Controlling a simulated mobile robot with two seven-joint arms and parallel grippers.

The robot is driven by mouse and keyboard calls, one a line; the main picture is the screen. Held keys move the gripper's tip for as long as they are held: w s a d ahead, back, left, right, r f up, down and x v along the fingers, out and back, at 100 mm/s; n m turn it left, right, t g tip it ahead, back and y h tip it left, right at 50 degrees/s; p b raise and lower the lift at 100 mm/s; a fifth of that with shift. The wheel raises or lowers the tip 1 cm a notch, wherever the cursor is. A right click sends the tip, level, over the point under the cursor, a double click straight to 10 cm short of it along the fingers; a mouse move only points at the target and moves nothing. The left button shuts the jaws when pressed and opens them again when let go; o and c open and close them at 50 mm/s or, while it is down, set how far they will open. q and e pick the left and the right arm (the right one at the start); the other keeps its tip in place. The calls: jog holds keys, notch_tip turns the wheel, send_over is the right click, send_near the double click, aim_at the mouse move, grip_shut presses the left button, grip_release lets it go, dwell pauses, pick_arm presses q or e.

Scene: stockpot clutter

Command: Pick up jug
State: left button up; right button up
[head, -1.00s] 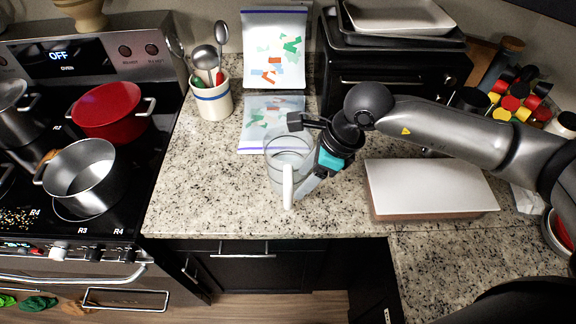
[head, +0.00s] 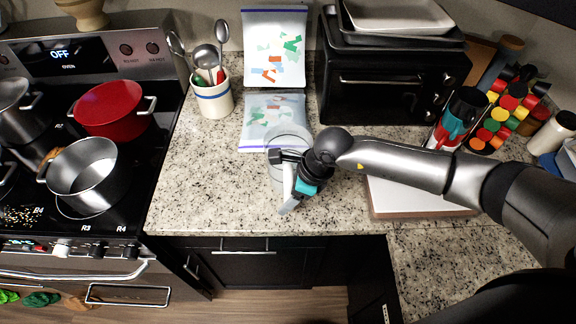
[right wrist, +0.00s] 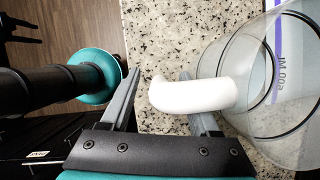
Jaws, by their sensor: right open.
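The jug (head: 291,139) is clear with a white handle and stands upright on the speckled counter, partly hidden by my right gripper in the head view. My right gripper (head: 283,181) is open at the jug's near side, around its handle (head: 287,184). In the right wrist view, the white handle (right wrist: 195,95) reaches into the space between the fingers (right wrist: 160,78) and crosses in front of the right finger. The clear jug body (right wrist: 285,100) is at the right. Whether a finger touches the handle cannot be told. My left gripper is not in view.
A utensil crock (head: 212,98) and a patterned bag (head: 268,118) are behind the jug. A black toaster oven (head: 375,85) is at the back, and a white-topped block (head: 415,197) is to the right. The stove with pots (head: 90,172) is left. The counter left of the jug is clear.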

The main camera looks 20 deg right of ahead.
grip_shut()
dwell(0.5)
jog(key=shift+w+r, duration=0.1)
dwell(0.8)
